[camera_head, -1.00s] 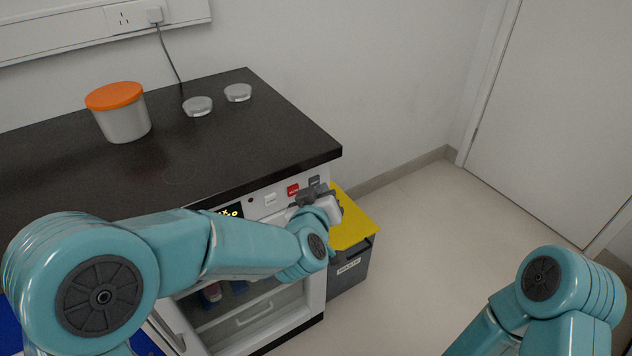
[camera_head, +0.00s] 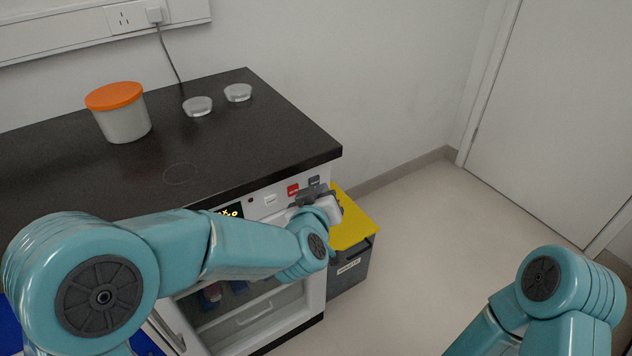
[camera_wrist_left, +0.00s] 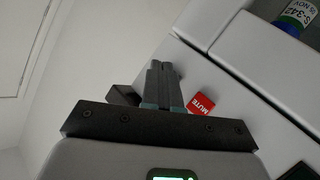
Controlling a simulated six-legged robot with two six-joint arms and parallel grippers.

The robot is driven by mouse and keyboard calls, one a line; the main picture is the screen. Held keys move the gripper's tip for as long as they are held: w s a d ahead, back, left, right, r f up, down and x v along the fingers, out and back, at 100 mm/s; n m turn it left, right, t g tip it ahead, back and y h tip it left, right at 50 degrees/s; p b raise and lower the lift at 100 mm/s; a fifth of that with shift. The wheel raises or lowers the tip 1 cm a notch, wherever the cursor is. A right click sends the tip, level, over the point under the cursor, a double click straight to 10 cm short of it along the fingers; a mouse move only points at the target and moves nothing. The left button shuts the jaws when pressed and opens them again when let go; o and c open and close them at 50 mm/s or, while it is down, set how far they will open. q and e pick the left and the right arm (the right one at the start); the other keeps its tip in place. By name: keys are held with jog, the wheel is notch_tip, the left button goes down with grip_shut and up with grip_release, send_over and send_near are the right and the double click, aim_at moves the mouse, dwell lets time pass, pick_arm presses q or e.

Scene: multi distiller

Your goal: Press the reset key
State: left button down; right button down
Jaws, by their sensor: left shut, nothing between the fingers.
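The machine's front panel (camera_head: 252,207) has a white key (camera_head: 270,199), a red key (camera_head: 293,189) and a dark grey key (camera_head: 314,180) in a row. Their labels are too small to read in the head view. In the left wrist view the red key (camera_wrist_left: 201,104) reads MUTE, and a dark grey key (camera_wrist_left: 123,95) is partly hidden behind my gripper. My left gripper (camera_head: 314,191) is shut and empty, just in front of the panel by the red and grey keys. Its closed fingers (camera_wrist_left: 161,68) lie between those two keys in the wrist view. I cannot tell whether they touch the panel.
A black countertop (camera_head: 230,130) above the panel carries an orange-lidded tub (camera_head: 122,118) and two clear dishes (camera_head: 197,106). A waste bin (camera_head: 350,268) with a yellow lid (camera_head: 352,228) stands right of the machine. The floor (camera_head: 430,230) to the right is clear.

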dwell(0.4)
pick_arm(q)
jog(key=shift+w+a, duration=0.25)
jog(key=shift+w, duration=0.1)
jog(key=shift+s+d, duration=0.25)
jog(key=shift+s, duration=0.1)
dwell(0.3)
jog(key=s+d, duration=0.3)
jog(key=s, duration=0.2)
jog(key=shift+d, duration=0.25)
jog(key=shift+w, duration=0.1)
dwell(0.6)
